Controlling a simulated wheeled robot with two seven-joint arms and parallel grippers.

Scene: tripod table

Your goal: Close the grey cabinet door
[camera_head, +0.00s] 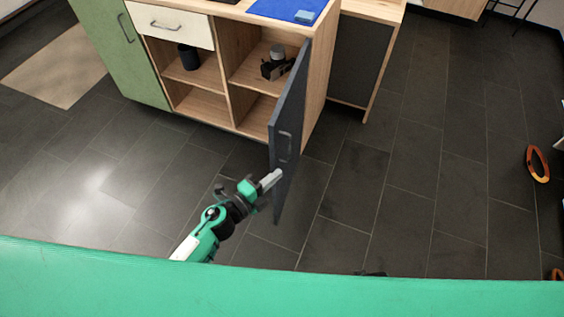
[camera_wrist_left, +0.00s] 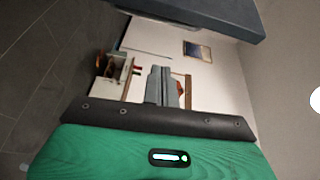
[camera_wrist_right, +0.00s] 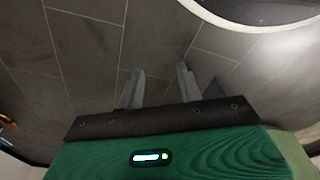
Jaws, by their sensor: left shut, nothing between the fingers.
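The grey cabinet door (camera_head: 289,120) stands open, swung out from the right side of the wooden cabinet (camera_head: 316,75). A handle (camera_head: 284,147) shows near its free edge. My left gripper (camera_head: 273,178) is shut and empty, its tips at or very close to the door's lower part, below the handle; I cannot tell if they touch. In the left wrist view the shut fingers (camera_wrist_left: 160,85) show, with a dark grey panel (camera_wrist_left: 205,12), likely the door, across the top. My right gripper (camera_wrist_right: 159,85) is open and empty above the dark floor tiles.
The open compartments hold a dark cup (camera_head: 189,57) and a black object with a grey top (camera_head: 276,65). A white drawer (camera_head: 172,26) and a green door (camera_head: 115,45) are at the left. An orange ring (camera_head: 538,163) lies far right. The floor around the door is clear.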

